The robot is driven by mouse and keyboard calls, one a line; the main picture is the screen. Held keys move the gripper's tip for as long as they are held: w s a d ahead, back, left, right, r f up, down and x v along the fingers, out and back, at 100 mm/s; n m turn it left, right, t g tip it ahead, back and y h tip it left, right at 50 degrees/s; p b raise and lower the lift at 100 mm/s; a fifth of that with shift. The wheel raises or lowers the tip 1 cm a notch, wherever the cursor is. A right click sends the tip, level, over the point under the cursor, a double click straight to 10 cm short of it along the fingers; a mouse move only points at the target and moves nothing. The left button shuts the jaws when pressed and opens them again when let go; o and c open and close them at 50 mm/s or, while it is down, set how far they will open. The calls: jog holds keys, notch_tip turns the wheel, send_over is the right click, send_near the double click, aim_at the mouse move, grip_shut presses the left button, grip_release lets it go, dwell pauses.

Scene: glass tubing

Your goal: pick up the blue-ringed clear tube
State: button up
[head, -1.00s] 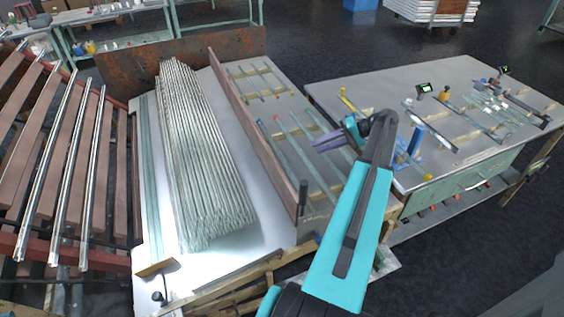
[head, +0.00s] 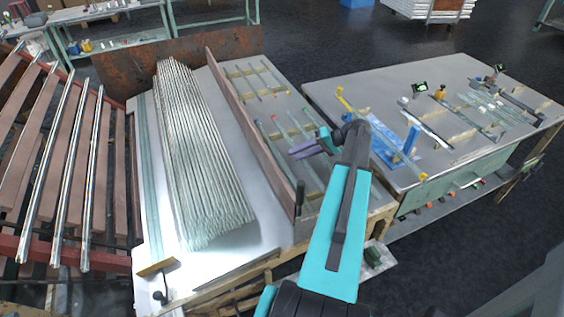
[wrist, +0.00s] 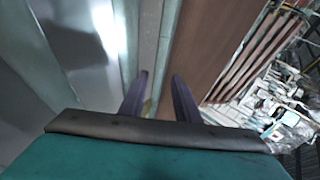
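Several thin clear tubes lie across wooden strips on the middle table, some with small coloured ends. One tube (head: 309,114) in the near group seems to have a bluish end, but its ring is too small to be sure of. My gripper (head: 290,153) is above this near group, with its purple fingers pointing left, and hides parts of the tubes. In the wrist view the two fingers of my gripper (wrist: 160,77) are apart with nothing held between them. No blue ring shows clearly in the wrist view.
A brown upright board (head: 250,128) divides these tubes from a large stack of glass tubing (head: 195,155) at left. A dark upright handle (head: 300,192) stands near the front edge. The right table (head: 400,82) holds fixtures, a blue stand (head: 411,141) and more tubes.

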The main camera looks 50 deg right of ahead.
aim_at(282, 163)
jog(key=shift+w+a, duration=0.1)
dwell(0.3)
jog(key=shift+w+a+f+p, duration=0.25)
jog(key=shift+w+a+p, duration=0.1)
jog(key=shift+p, duration=0.1)
jog(key=shift+p+x, duration=0.75)
jog(key=shift+x, duration=1.25)
jog(key=shift+s+f, duration=0.1)
jog(key=shift+f, duration=0.05)
jog(key=shift+d, duration=0.1)
grip_shut()
